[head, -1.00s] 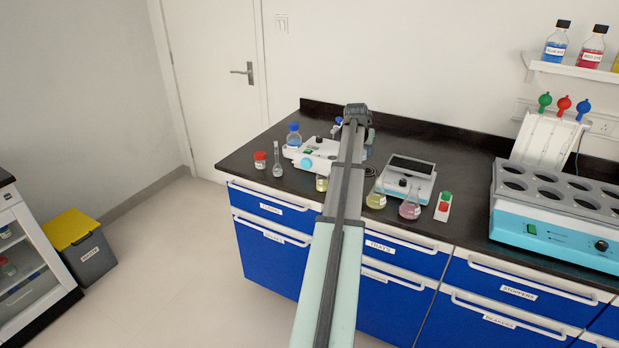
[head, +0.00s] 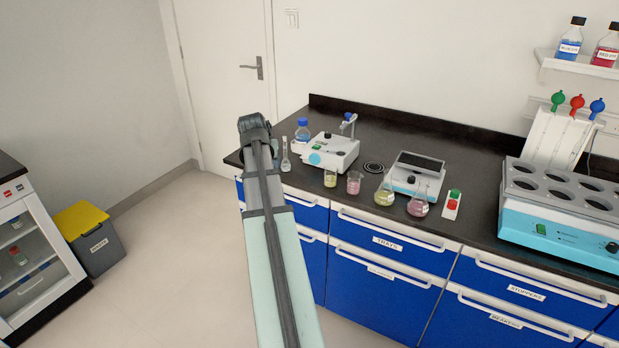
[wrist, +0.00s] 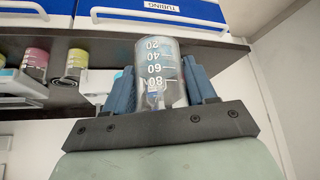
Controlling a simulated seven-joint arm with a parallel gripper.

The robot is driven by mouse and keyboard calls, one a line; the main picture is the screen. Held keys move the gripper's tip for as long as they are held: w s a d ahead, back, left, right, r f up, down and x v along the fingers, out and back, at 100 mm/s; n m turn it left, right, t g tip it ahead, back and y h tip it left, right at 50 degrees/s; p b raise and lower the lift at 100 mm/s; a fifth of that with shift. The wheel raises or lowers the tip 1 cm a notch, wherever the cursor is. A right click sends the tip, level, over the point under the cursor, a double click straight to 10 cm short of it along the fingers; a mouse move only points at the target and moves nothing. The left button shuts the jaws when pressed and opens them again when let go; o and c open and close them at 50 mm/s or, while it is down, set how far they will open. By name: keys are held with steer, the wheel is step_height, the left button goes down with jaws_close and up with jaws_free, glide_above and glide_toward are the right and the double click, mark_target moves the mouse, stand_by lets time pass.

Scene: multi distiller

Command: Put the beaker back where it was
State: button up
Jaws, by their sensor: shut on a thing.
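A clear graduated beaker (wrist: 168,58) stands out in the wrist view, with its 20 to 80 marks facing the camera. My gripper (wrist: 160,76) is shut on it, with one blue finger on each side. The beaker looks empty, with shapes showing through its glass. In the head view my arm (head: 268,215) reaches toward the left end of the bench (head: 395,140) and hides both gripper and held beaker. A yellow beaker (head: 330,179) and a pink beaker (head: 354,184) stand near the bench's front edge, right of the arm.
A white device (head: 332,150), a blue-capped bottle (head: 302,130) and a slim flask (head: 286,158) stand near the arm. Two conical flasks, yellow (head: 384,192) and pink (head: 418,204), stand before a balance (head: 416,170). A black disc (head: 373,167) lies between the devices.

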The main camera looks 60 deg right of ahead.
steer(key=w+a+r+n+t+y, duration=0.1)
steer(key=w+a+n, duration=0.35)
steer(key=a, duration=1.15)
steer(key=w+a+n+t+y, duration=0.1)
steer(key=w+a, duration=0.6)
steer(key=a, duration=0.8)
steer(key=w+a+r+n+t+y, duration=0.1)
steer(key=w+a+n, duration=0.35)
steer(key=a, duration=1.15)
steer(key=s+d+f+m+g+h, duration=0.1)
steer(key=s+d+m, duration=0.45)
steer(key=d, duration=1.65)
steer(key=s+d+f+m+g+h, duration=0.1)
steer(key=s+d+m+g, duration=0.15)
steer(key=s+d, duration=1.3)
steer(key=d+f+m+g+h, duration=0.1)
steer(key=d+m, duration=0.3)
steer(key=d, duration=2.4)
steer(key=shift+s+a+f, duration=0.1)
steer(key=shift+s+f, duration=0.05)
steer(key=shift+f, duration=4.55)
steer(key=shift+f, duration=0.15)
steer(key=o, duration=1.2)
steer(key=shift+c, duration=0.2)
